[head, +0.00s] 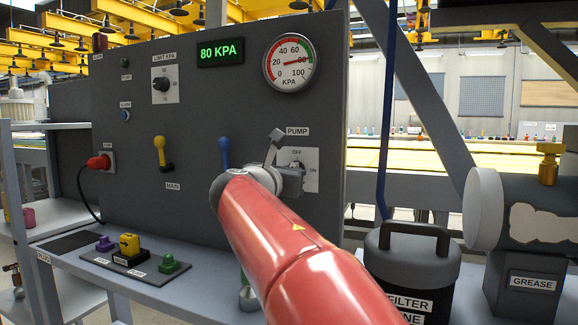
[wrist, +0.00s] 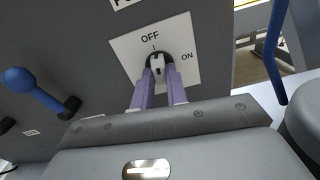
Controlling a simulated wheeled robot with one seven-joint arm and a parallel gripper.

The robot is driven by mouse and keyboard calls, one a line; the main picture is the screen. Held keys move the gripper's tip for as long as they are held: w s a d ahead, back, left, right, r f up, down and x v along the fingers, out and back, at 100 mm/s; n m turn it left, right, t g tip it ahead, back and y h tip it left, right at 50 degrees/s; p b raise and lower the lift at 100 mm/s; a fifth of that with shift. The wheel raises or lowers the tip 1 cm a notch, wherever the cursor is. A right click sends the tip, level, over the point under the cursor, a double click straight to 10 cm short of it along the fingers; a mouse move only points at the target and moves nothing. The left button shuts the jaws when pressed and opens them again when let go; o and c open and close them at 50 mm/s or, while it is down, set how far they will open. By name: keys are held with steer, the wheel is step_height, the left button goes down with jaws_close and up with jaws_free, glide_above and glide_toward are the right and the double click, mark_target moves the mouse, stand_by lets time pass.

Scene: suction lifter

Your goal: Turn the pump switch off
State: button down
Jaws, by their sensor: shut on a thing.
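The pump switch (wrist: 157,62) is a dark round knob with a pale grip on a white plate (wrist: 183,45) marked OFF at the top and ON at the right. My gripper (wrist: 158,73) is shut on the knob, one purple finger on each side. The knob's grip looks roughly in line with the OFF mark. In the head view, my red arm reaches to the switch plate (head: 311,160) under the PUMP label and hides most of the knob and the fingers.
The grey panel bears a green display (head: 220,52) reading 80 KPA, a round gauge (head: 289,62) near 80, a yellow lever (head: 161,152) and a blue lever (head: 224,150). A filter canister (head: 412,262) and a grease unit (head: 535,280) stand at the right.

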steer(key=shift+n+p, duration=0.35)
steer(key=shift+n, duration=0.25)
steer(key=c, duration=1.4)
jaws_free()
steer(key=b+v, duration=0.1)
steer(key=v, duration=0.6)
steer(key=shift+s+a+b, duration=0.15)
steer(key=shift+s+b, duration=0.15)
steer(key=shift+s, duration=0.05)
